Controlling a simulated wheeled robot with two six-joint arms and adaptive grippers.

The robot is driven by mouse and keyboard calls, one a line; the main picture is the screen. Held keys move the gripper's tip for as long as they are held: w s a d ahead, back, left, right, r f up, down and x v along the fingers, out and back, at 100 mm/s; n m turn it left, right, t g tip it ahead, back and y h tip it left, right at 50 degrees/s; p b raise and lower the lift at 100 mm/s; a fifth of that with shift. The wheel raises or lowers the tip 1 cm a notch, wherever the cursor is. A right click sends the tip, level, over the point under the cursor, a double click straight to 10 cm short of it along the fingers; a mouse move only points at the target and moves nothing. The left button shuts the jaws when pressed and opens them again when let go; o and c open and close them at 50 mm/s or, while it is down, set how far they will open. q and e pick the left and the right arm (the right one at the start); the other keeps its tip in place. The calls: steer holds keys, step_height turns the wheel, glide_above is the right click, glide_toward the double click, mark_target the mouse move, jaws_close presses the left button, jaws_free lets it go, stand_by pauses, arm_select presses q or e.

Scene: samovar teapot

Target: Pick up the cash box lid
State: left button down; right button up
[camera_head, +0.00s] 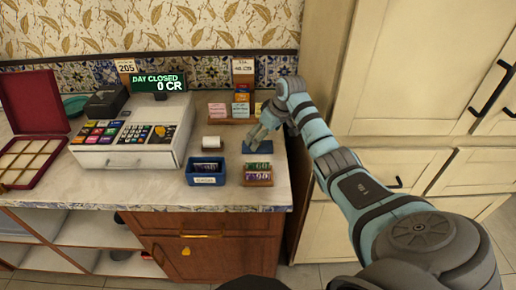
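A flat blue piece (258,147), which looks like the cash box lid, lies on the counter just behind the small stacked trays. The open blue cash box (205,180) stands to its front left, with dark contents and a label on its front. My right gripper (257,138) reaches in from the right and is just above the lid's left part, fingers pointing down and left. Its fingers look apart, with nothing seen between them. Whether they touch the lid is hard to tell. My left gripper is out of view.
A cash register (128,157) with a "DAY CLOSED 0 CR" display (158,83) stands left. A white paper roll (212,142) lies near the box. Labelled stacks (258,174) stand right of it; a card rack (241,110) is behind. An open red case (60,150) is far left.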

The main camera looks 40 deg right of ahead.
mark_target(262, 145)
steer(key=x, duration=0.3)
steer(key=shift+s+d+b, duration=0.1)
steer(key=shift+b, duration=0.2)
steer(key=shift+s+r, duration=0.1)
steer(key=shift+s, duration=0.1)
steer(key=c, duration=2.1)
